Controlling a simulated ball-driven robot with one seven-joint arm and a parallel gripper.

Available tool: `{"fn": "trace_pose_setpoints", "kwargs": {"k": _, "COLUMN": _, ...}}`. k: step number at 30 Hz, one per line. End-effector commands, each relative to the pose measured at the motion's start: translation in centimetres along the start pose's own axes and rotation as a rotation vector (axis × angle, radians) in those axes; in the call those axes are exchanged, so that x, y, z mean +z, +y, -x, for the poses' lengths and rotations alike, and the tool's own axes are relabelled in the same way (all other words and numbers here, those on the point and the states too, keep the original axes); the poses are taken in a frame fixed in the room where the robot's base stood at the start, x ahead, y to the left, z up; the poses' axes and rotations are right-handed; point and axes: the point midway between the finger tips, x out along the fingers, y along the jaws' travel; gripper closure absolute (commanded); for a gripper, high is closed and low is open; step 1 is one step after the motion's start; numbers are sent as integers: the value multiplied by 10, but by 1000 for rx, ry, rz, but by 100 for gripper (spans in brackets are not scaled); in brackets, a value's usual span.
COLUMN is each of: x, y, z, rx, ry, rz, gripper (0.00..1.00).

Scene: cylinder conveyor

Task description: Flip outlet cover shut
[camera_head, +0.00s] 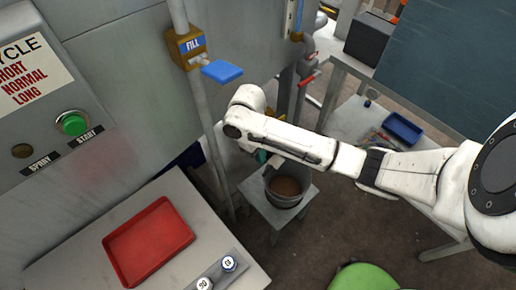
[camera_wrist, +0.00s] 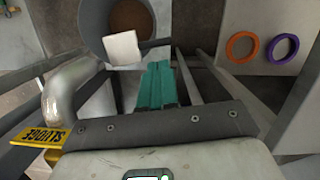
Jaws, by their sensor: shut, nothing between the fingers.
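My gripper (camera_wrist: 160,68) is shut, its teal fingers together and empty. In the head view its teal tip (camera_head: 262,156) shows beside the bucket, partly hidden by my arm. A grey bent pipe (camera_wrist: 70,92) with a yellow SLUDGE label (camera_wrist: 38,134) is left of the fingers.
The bucket (camera_head: 283,202) with brown contents stands on a small stool (camera_head: 258,200). A red tray (camera_head: 148,240) is at lower left. Orange (camera_wrist: 242,47) and purple (camera_wrist: 283,50) rings lie at right.

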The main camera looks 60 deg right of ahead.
Motion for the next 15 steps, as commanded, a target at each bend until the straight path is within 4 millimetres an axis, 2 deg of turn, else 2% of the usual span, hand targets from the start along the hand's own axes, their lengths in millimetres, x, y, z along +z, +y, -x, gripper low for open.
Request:
{"fn": "trace_pose_setpoints", "kwargs": {"k": 6, "x": 0, "y": 0, "z": -30, "rx": 1, "ry": -1, "rz": 0, "gripper": 100}}
{"fn": "trace_pose_setpoints", "kwargs": {"k": 15, "x": 0, "y": 0, "z": -40, "rx": 0, "ry": 0, "rz": 1, "gripper": 100}}
